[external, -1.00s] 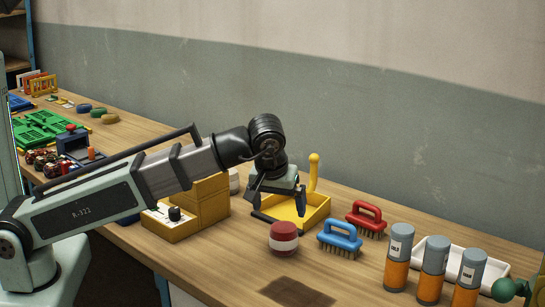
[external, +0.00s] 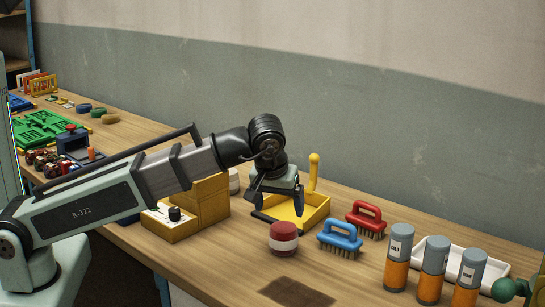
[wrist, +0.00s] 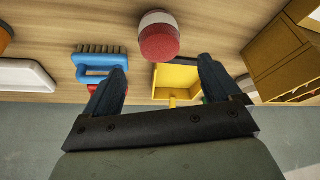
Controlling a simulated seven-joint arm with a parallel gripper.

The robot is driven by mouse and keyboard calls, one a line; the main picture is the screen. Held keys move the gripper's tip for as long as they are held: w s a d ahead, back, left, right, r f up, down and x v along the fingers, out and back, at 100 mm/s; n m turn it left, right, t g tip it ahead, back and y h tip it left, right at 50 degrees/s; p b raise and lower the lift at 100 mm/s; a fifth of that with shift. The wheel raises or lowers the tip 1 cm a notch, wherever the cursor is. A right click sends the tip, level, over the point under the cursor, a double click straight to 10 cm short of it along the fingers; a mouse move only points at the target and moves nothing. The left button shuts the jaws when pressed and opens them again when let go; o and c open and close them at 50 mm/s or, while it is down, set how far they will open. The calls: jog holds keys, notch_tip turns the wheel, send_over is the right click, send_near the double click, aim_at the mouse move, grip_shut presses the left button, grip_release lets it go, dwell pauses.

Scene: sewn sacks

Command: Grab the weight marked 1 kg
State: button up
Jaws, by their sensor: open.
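No marking reading 1 kg is legible in either view, so I cannot tell which thing is the weight. A squat red cylinder with a white band (external: 284,239) stands on the bench in front of my gripper; it also shows beyond the fingertips in the wrist view (wrist: 159,42). A pale round thing (external: 234,182) is partly hidden behind the yellow box. My gripper (external: 278,203) is open and empty above the yellow dustpan (external: 318,213). Its two fingers show apart in the wrist view (wrist: 163,75).
A blue brush (external: 340,236) and a red brush (external: 367,217) stand right of the dustpan. Several grey-and-orange canisters (external: 398,258) and a white tray (external: 470,262) are farther right. A yellow box with a black knob (external: 188,215) stands left.

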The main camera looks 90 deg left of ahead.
jog(key=s+a+n+g+h, duration=0.1)
jog(key=s+a, duration=0.3)
jog(key=a, duration=0.9)
jog(key=s+a+n+g, duration=0.1)
jog(key=s+a, duration=0.3)
jog(key=a, duration=0.9)
jog(key=s+a+h, duration=0.1)
jog(key=s+a, duration=0.5)
jog(key=s, duration=0.1)
jog(key=s+a+r+n+h, duration=0.1)
jog(key=s+a, duration=0.5)
jog(key=s, duration=0.1)
jog(key=s+a+n+h, duration=0.1)
jog(key=s+a, duration=0.6)
jog(key=shift+a+r, duration=0.1)
jog(key=shift+r, duration=0.3)
notch_tip(320, 180, down, 8)
jog(key=shift+r, duration=0.1)
jog(key=shift+s+a+f, duration=0.1)
jog(key=shift+f, duration=1.3)
jog(key=shift+s+a+f, duration=0.1)
jog(key=shift+f, duration=1.25)
